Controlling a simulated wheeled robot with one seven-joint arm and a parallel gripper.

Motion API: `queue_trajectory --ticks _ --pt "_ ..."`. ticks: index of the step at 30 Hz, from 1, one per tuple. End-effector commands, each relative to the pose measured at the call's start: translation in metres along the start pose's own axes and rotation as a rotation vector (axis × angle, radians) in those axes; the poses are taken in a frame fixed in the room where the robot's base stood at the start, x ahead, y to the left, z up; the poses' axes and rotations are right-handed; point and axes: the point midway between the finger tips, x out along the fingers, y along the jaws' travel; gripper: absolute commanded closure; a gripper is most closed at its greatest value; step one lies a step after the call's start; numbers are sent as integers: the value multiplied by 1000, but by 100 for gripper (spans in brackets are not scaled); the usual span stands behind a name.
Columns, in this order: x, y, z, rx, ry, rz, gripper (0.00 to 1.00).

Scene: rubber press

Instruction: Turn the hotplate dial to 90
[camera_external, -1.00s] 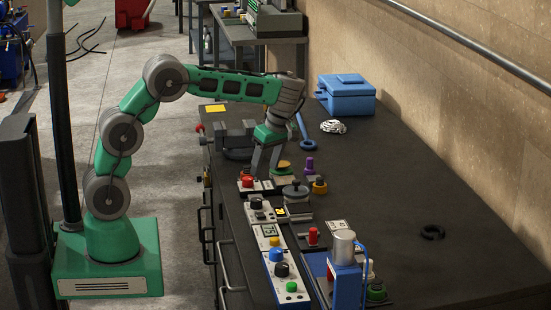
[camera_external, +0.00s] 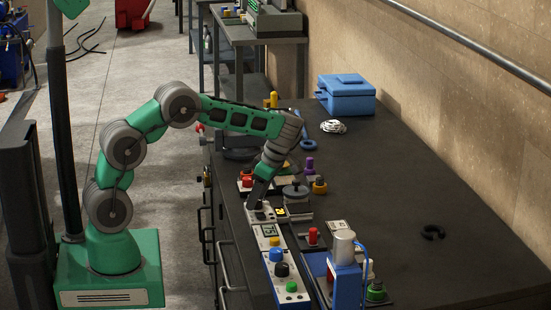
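The hotplate has a pale control box (camera_external: 263,217) near the bench's left edge. A small yellow display (camera_external: 281,211) sits beside it, and a round dark lidded plate (camera_external: 295,193) stands just behind. The dial is mostly hidden by the fingers. The fingers overlap from this side, so I cannot tell whether they are closed on the dial or apart around it. The dial's reading is too small to make out.
Red button blocks (camera_external: 247,181) lie behind my gripper. The bench's right side is mostly clear, with a black ring (camera_external: 433,232).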

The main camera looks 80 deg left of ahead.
Motion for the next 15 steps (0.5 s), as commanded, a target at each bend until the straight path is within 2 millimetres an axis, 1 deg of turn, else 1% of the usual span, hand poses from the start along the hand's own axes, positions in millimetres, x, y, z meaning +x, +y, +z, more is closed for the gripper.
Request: queue_trajectory --ticks 1,2,15 --pt "0 0 0 0 0 0 51" --pt "0 0 0 0 0 0 53" --pt "0 0 0 1 0 0 89"
